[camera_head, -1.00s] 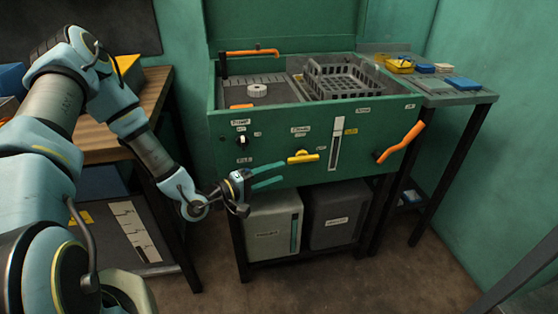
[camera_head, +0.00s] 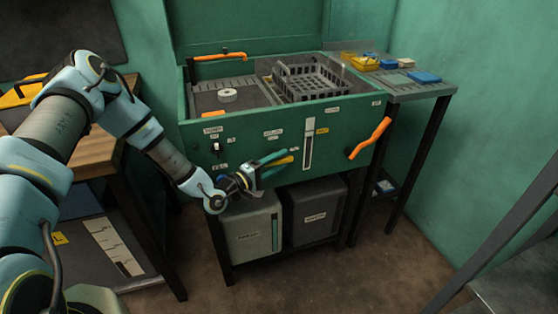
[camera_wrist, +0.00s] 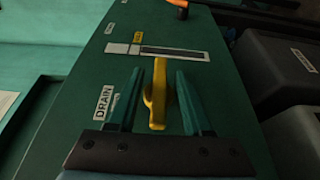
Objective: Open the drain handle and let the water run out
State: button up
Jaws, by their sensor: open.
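The yellow drain handle (camera_wrist: 157,95) is on the green front panel next to a "DRAIN" label (camera_wrist: 105,103). In the wrist view it lies between my gripper's (camera_wrist: 159,72) two teal fingers, with a gap on each side; I cannot tell how deep it sits. In the head view the fingers of my gripper (camera_head: 274,163) partly cover the yellow handle (camera_head: 285,161). My gripper is open and holds nothing. The green washer tank (camera_head: 345,108) has a level gauge (camera_head: 308,140) on its front. I cannot see any water running.
An orange lever (camera_head: 370,138) sticks out at the panel's right end. A grey container (camera_head: 250,232) and a dark container (camera_head: 315,214) stand under the tank. A basket (camera_head: 312,80) sits inside it. A side table (camera_head: 425,90) is at right, a wooden bench (camera_head: 95,152) at left.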

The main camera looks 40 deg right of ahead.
jog(key=shift+c, duration=0.2)
jog(key=c, duration=0.7)
jog(key=shift+w, duration=0.1)
grip_shut()
